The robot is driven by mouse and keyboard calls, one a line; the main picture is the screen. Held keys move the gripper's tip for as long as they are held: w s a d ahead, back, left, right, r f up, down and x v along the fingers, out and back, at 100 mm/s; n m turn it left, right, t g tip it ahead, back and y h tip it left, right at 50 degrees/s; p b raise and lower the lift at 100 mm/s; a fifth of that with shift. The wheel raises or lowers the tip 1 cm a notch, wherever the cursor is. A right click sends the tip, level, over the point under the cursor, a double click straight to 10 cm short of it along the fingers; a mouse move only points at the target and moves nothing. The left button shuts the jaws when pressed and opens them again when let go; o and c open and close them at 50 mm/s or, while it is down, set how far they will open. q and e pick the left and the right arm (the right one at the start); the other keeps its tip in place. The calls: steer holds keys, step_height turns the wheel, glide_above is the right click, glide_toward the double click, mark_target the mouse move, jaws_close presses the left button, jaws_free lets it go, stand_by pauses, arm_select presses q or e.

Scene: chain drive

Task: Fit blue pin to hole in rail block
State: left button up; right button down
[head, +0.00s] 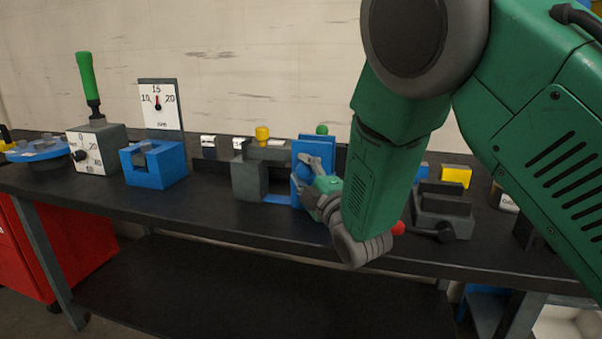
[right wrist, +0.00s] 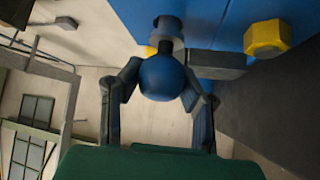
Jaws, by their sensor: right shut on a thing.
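The blue pin (right wrist: 163,78) has a round blue head and shows in the right wrist view. My right gripper (right wrist: 160,92) is shut on this head, one finger at each side. The pin's narrower end points at the blue face (right wrist: 215,25) of a block; I cannot tell whether it is in a hole. In the head view my right gripper (head: 318,188) is at the front of an upright blue block (head: 314,150), possibly the rail block, beside a grey block (head: 247,178). The gripper hides the pin there. My left gripper is not in view.
A yellow hex piece (right wrist: 267,38) and a grey bar sit by the blue face. On the dark bench (head: 215,207) stand a blue notched block (head: 152,170) and a gauge box (head: 97,148) to the left, and a grey vise-like fixture (head: 443,210) to the right.

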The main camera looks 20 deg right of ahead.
steer(key=shift+w+d, duration=0.35)
steer(key=shift+w, duration=0.15)
steer(key=c, duration=1)
jaws_free()
steer(key=shift+c, duration=0.2)
steer(key=shift+s+f, duration=0.1)
steer(key=shift+s, duration=0.15)
steer(key=v, duration=1.1)
steer(key=shift+s, duration=0.15)
steer(key=shift+f, duration=0.1)
